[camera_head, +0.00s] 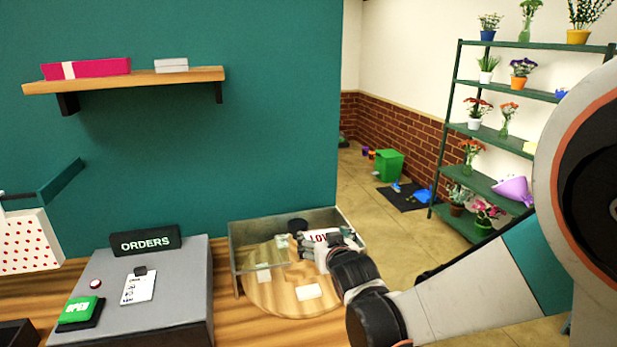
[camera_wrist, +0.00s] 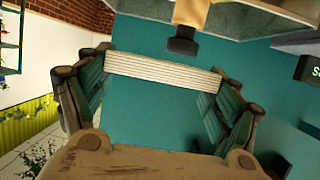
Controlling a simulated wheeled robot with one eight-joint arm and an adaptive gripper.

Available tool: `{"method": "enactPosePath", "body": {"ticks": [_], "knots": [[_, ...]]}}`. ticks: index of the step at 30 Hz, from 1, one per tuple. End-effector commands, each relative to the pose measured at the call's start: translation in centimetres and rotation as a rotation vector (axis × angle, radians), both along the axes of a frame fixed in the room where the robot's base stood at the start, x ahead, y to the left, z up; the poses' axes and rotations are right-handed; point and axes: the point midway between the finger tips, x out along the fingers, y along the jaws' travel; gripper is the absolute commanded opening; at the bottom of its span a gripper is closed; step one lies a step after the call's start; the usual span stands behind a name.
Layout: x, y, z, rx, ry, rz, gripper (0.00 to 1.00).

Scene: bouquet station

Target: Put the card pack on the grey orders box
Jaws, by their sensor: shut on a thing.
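The card pack (camera_head: 320,238) is a white pack with "LOVE" lettering, above the glass-walled display case. In the wrist view the card pack (camera_wrist: 165,72) shows as a pale, layered edge spanning the gap between my fingers. My gripper (camera_head: 318,245) is shut on it, and the fingers (camera_wrist: 160,90) stand on either side of its ends. The grey orders box (camera_head: 180,300) stands on the counter to the left, apart from the pack. It carries a black ORDERS sign (camera_head: 145,241), a green OPEN sign (camera_head: 80,309), a printed slip (camera_head: 139,288) and a red button (camera_head: 95,284).
The glass-walled case (camera_head: 240,246) and a round wooden board (camera_head: 275,303) lie below my gripper, with a small white card (camera_head: 308,291) on the board. A wall shelf (camera_head: 125,82) hangs above the counter. The orders box has bare room on its right side.

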Motion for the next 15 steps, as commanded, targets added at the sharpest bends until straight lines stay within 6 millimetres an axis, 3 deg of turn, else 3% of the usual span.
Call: {"method": "enactPosePath", "body": {"ticks": [1,6,15], "knots": [[-0.3,-1.3,-1.3,-0.003,-0.002,-0.034,0.58],[-1.6,-6.2,-4.0,-0.003,-0.002,-0.178,0.58],[-4.3,-14.6,-6.3,-0.002,-0.001,-0.437,0.58]]}}
